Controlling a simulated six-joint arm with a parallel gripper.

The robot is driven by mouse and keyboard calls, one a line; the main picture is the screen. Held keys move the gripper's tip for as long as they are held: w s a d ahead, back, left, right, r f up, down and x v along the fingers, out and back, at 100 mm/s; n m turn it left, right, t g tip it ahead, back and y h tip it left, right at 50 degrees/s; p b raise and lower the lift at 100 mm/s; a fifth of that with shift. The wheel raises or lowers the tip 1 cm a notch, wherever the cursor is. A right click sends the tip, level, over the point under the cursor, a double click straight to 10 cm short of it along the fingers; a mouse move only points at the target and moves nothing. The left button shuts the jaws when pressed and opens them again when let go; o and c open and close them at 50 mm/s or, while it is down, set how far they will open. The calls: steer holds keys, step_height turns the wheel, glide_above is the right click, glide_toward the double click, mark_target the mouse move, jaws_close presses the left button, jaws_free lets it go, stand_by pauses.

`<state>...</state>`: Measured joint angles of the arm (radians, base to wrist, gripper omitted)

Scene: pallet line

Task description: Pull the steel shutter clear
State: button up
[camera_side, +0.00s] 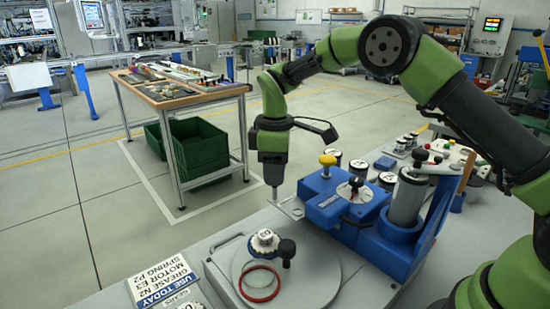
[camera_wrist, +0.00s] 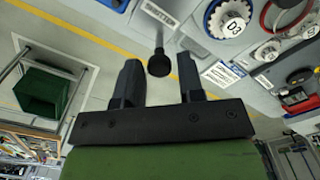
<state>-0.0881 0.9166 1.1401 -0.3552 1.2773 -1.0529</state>
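The steel shutter shows in the side view as a thin pale plate (camera_side: 293,208) sticking out of the left side of a blue housing (camera_side: 325,208). A round black knob (camera_wrist: 158,66) on a thin stem appears between my fingertips in the wrist view. My gripper (camera_wrist: 160,72) is open, with a gap between the knob and each finger. In the side view my gripper (camera_side: 274,188) points down just left of the plate. Contact with the knob cannot be told.
A white toothed gear (camera_side: 264,242), a red ring (camera_side: 260,284) and a black knob (camera_side: 287,251) are on the round base in front. A printed card (camera_side: 165,279) lies at the front left. A yellow knob (camera_side: 327,160) tops the housing. Floor is clear left of the bench.

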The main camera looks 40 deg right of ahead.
step_height(320, 180, up, 9)
steer(key=shift+f, duration=0.15)
steer(key=shift+r, duration=0.5)
steer(key=s+r+m+t+y, duration=0.1)
steer(key=s+r+m+t, duration=0.2)
steer(key=s+r+m, duration=0.55)
steer(key=s+f+m+t+y, duration=0.1)
steer(key=s+m+t, duration=0.3)
steer(key=s, duration=1.4)
steer(key=shift+d+f, duration=0.45)
